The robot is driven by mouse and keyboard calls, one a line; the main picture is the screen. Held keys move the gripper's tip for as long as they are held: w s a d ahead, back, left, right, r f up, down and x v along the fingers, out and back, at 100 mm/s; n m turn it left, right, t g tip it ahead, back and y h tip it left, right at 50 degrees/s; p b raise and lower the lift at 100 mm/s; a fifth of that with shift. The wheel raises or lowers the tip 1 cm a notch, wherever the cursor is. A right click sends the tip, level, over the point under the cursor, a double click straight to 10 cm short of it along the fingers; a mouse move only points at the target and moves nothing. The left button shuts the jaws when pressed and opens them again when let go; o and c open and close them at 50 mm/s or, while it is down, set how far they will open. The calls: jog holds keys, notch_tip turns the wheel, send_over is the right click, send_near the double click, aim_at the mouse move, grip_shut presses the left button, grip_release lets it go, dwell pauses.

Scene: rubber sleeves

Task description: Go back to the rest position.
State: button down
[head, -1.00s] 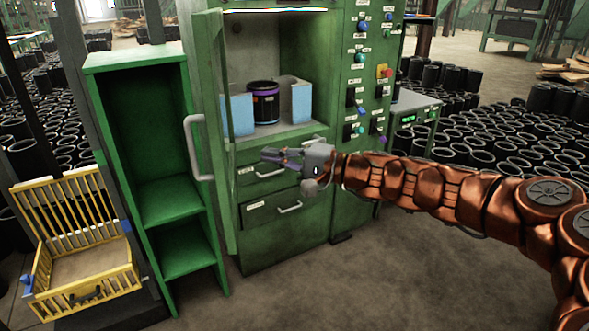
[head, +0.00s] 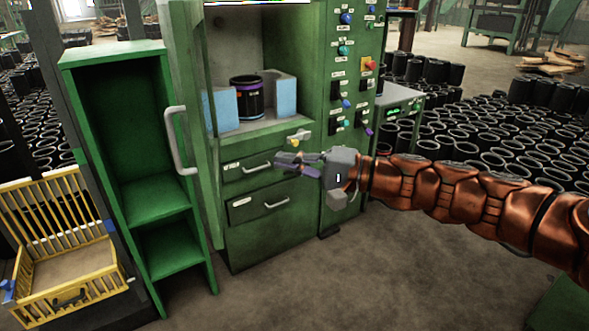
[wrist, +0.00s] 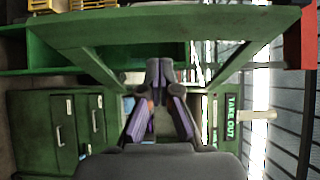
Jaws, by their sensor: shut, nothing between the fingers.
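My gripper (head: 292,167) is at the end of the orange-brown arm, in front of the green cabinet's drawers in the head view. Its purple-sided fingers are together with nothing between them, and they also show in the wrist view (wrist: 160,115). The green cabinet (head: 265,235) has an open compartment. A black sleeve with a purple band (head: 246,97) stands upright in it, between two light blue blocks (head: 222,108). The cabinet door (head: 190,130) with a grey handle stands open to the left.
A green shelf unit (head: 68,120) and a yellow crate (head: 20,215) stand at the left. A control panel (head: 350,75) with buttons is right of the compartment. Many black sleeves (head: 490,140) cover the floor at the right. The floor (head: 330,280) in front of the cabinet is bare.

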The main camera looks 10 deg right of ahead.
jog(key=shift+s+d, duration=0.15)
jog(key=shift+s, duration=0.45)
jog(key=shift+s+d, duration=0.15)
jog(key=shift+s, duration=0.4)
jog(key=s+a+f+n+g+h, duration=0.45)
jog(key=s+a+f+g, duration=0.3)
jog(key=s+f, duration=0.3)
jog(key=s+d+f+n+g+h, duration=0.25)
jog(key=s+d+f+h, duration=0.2)
jog(key=s+f, duration=0.55)
jog(key=s+d+f+m+g+h, duration=0.1)
jog(key=s+d+f+g+h, duration=0.1)
jog(key=s+d+h, duration=0.65)
notch_tip(320, 180, up, 14)
jog(key=d+t+y+p, duration=0.1)
jog(key=d+y+p, duration=0.1)
jog(key=p, duration=1)
jog(key=shift+w+d+p, duration=0.2)
jog(key=shift+w+p, duration=0.15)
